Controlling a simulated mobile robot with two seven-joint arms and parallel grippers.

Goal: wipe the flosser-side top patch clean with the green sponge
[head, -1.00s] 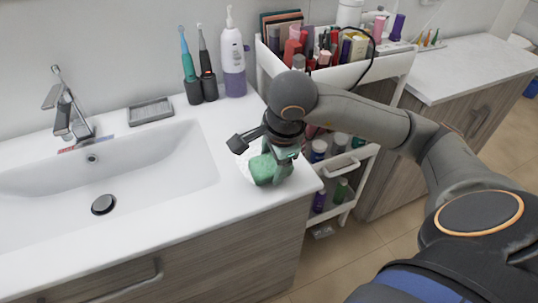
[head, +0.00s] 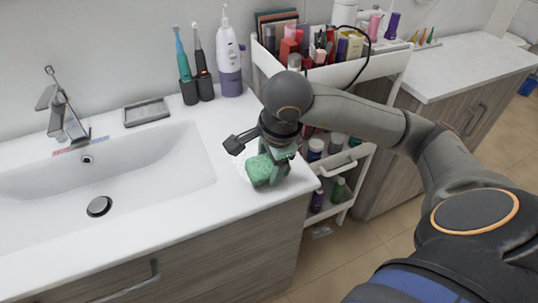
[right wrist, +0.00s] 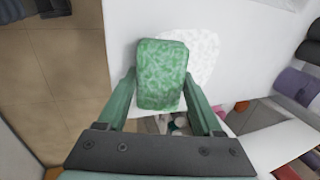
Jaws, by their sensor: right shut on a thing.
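The green sponge (head: 261,170) is a mottled block over the counter's front right part, beside the basin; it also shows in the right wrist view (right wrist: 161,75). My right gripper (head: 277,162) is shut on it, with a finger on each side in the right wrist view (right wrist: 158,92). A whitish speckled patch (right wrist: 204,54) lies on the counter beside and partly behind the sponge. In the head view its edge (head: 242,166) shows left of the sponge. I cannot tell whether the sponge touches the counter. The white and purple flosser (head: 229,58) stands at the back. My left gripper is out of view.
The sink basin (head: 150,180) is to the left, with a faucet (head: 62,110) and a grey soap dish (head: 146,111). Two electric toothbrushes (head: 204,75) stand by the flosser. A loaded white cart (head: 375,68) stands close on the right.

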